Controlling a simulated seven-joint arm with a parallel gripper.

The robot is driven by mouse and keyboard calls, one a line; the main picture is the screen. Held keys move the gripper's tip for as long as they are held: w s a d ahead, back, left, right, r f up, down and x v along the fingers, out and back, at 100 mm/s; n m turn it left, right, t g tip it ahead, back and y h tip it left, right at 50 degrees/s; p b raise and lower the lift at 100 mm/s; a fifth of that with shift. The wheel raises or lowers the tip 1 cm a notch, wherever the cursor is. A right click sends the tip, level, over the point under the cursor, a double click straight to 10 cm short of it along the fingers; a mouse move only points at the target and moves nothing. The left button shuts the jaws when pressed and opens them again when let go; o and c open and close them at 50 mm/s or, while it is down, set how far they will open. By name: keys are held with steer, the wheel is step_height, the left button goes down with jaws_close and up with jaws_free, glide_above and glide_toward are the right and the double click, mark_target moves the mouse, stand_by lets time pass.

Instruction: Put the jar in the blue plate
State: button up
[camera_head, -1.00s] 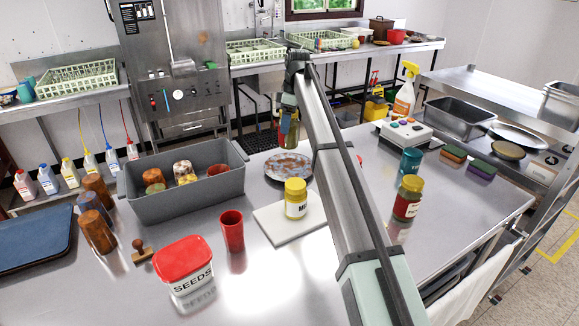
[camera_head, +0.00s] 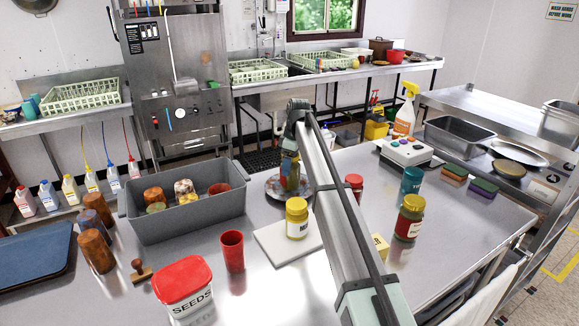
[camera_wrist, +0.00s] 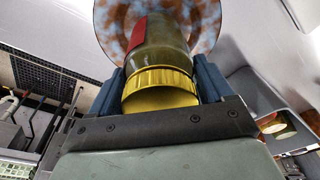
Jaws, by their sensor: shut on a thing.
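My gripper (camera_wrist: 162,88) is shut on a jar (camera_wrist: 160,50) with a greenish body, a red label patch and a yellow lid. The lid is nearest the wrist and the body points away toward the plate. The jar also shows in the head view (camera_head: 290,176), upright, with my fingers around its top. The blue plate (camera_head: 273,192), mottled with brown, lies on the steel table behind and below the jar. It also fills the top of the wrist view (camera_wrist: 110,22). The jar overlaps the plate in both views; I cannot tell whether its base touches it.
A grey bin (camera_head: 190,222) with several items stands left of the plate. A yellow-lidded jar (camera_head: 297,218) stands on a white board (camera_head: 270,243) in front.

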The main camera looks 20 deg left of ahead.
steer(key=shift+f, duration=0.6)
steer(key=shift+f, duration=0.1)
steer(key=o, duration=1.4)
steer(key=r, duration=0.4)
steer(key=d+r, duration=0.1)
steer(key=r, duration=0.7)
steer(key=shift+d, duration=0.4)
